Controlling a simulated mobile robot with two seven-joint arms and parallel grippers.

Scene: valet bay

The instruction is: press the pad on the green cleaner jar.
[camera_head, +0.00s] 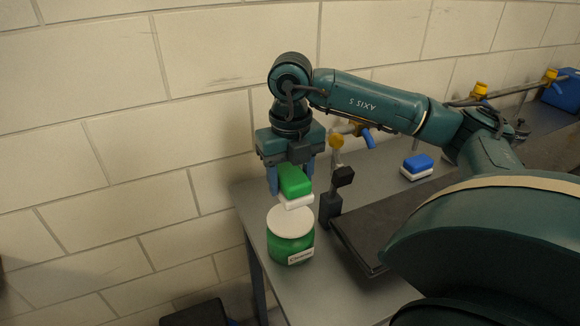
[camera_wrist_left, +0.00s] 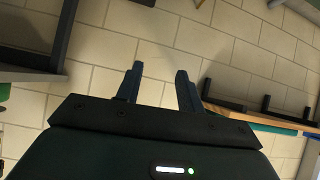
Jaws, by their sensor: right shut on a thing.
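The green cleaner jar (camera_head: 289,243) stands upright near the left end of the grey bench, with a pale round top (camera_head: 290,221) and a white label low on its front. My right gripper (camera_head: 290,180) points down above the jar. It is shut on a pad (camera_head: 294,183) with a green upper part and a white underside. The pad's white face is just above the jar's top; I cannot tell whether they touch. My left gripper (camera_wrist_left: 159,88) shows only in the left wrist view, its two fingers apart with nothing between them, facing a block wall.
A blue and white pad (camera_head: 418,166) lies farther right on the bench (camera_head: 355,193). A dark stand (camera_head: 331,207) is close beside the jar, right of it. A black flat tray (camera_head: 365,240) lies right of that. Pipes with yellow and blue taps run along the wall.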

